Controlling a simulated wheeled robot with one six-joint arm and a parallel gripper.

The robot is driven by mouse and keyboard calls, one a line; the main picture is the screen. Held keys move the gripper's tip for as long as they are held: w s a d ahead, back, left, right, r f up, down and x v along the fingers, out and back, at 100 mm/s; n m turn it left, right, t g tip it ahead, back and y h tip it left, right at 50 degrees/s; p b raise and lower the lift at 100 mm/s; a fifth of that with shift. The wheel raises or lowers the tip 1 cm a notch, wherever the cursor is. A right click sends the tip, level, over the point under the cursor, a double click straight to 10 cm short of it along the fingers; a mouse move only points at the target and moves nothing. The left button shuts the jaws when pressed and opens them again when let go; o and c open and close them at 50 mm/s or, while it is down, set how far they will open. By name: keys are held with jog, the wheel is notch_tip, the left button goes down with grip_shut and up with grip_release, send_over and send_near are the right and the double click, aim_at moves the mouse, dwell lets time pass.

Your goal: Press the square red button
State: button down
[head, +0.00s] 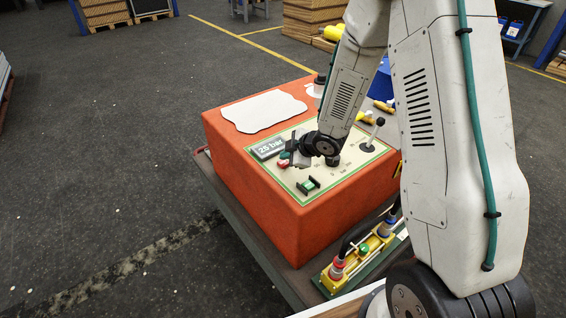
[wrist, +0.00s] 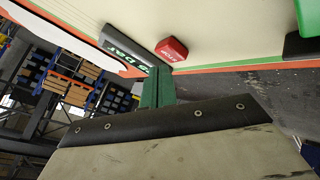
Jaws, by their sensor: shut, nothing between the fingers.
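The square red button (head: 283,163) is on the cream control panel (head: 335,172) on top of the orange box, just below the display. In the wrist view, the red button (wrist: 172,49) stands up from the panel with light lettering on its face. My gripper (head: 286,156) is over the panel, its green fingertips right by the button and partly covering it in the head view. In the wrist view, the shut, empty fingertips (wrist: 158,87) end just beside the button. I cannot tell whether they touch it.
The pressure display (head: 269,148) is beside the button. A green switch in a black housing (head: 308,185), a dark knob (head: 332,160) and a black-topped lever (head: 374,133) also stand on the panel. A white sheet (head: 263,111) lies on the box behind.

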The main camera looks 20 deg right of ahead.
aim_at(286, 164)
jog(key=shift+r, duration=0.15)
jog(key=shift+r, duration=2.5)
jog(key=shift+s+d+f, duration=0.1)
jog(key=shift+d+f, duration=0.15)
jog(key=shift+d, duration=0.05)
jog(key=s+d+f+m+h, duration=0.1)
jog(key=s+d+f+m+g+h, duration=0.1)
jog(key=d, duration=0.1)
jog(key=shift+d+f+h, duration=0.2)
jog(key=shift+d+h, duration=0.05)
jog(key=shift+h, duration=0.15)
jog(key=shift+s+d+r+m+g+h, duration=0.2)
jog(key=shift+s+d+m+g+h, duration=0.45)
jog(key=shift+s+d+m, duration=0.35)
jog(key=s+d+r+m+g+h, duration=0.3)
jog(key=s+d+r+m, duration=0.2)
jog(key=s+r, duration=0.25)
jog(key=s+a+r+m, duration=0.2)
jog(key=s+a+r, duration=0.1)
jog(key=s+r, duration=0.3)
jog(key=s+a+r+m+g+y, duration=0.1)
jog(key=s+a+r+m, duration=0.1)
jog(key=s+r, duration=0.4)
jog(key=s+a+r+m+y, duration=0.1)
jog(key=s+r, duration=0.4)
jog(key=s, duration=0.8)
jog(key=a+m, duration=0.1)
jog(key=a, duration=0.1)
jog(key=shift+s+a+r, duration=0.2)
jog(key=shift+a+r, duration=0.2)
